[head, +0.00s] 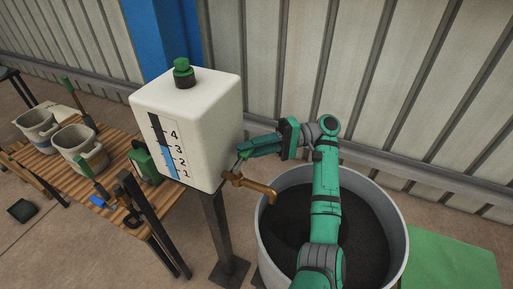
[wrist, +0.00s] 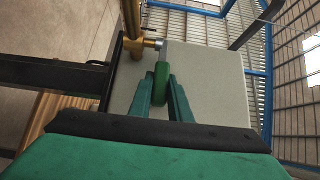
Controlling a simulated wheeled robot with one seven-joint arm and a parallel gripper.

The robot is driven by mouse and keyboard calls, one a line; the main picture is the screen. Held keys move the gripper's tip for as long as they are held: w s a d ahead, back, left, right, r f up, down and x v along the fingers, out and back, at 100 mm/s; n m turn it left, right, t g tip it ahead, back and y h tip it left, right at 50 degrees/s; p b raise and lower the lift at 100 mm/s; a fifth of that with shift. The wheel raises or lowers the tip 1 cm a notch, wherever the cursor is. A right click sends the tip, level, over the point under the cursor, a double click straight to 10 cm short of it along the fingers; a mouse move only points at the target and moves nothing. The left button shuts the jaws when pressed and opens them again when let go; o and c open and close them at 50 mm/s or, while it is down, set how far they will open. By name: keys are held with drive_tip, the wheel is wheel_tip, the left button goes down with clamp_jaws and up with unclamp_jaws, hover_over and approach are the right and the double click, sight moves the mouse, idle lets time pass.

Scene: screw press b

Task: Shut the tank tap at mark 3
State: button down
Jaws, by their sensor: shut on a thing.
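The white tank (head: 190,125) stands on a dark post. Its front scale is marked 1 to 4, with a strip that is blue below and black above; the blue top is close to mark 3, too small to read exactly. The brass tap (head: 250,186) sticks out low on the tank's right side. My gripper (head: 246,152) is beside the tank above the tap. In the wrist view my gripper (wrist: 161,90) is shut on the green tap handle (wrist: 161,78), below the brass tap body (wrist: 135,30). I cannot make out any flow from the spout.
A large round tub (head: 402,235) with dark contents stands below the spout, under my arm. A slatted wooden bench (head: 55,165) at left holds two buckets (head: 80,148) and several tools. A corrugated wall (head: 400,90) is behind; a green mat (head: 450,262) lies right.

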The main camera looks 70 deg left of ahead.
drive_tip(key=shift+w, duration=0.1)
drive_tip(key=shift+a, duration=0.15)
drive_tip(key=c, duration=1.9)
unclamp_jaws()
drive_tip(key=shift+w, duration=0.15)
drive_tip(key=shift+w+d, duration=0.15)
drive_tip(key=shift+w, duration=1.55)
drive_tip(key=shift+w+d, duration=0.15)
drive_tip(key=shift+w, duration=1.55)
drive_tip(key=shift+w+d, duration=0.15)
drive_tip(key=shift+w, duration=1.55)
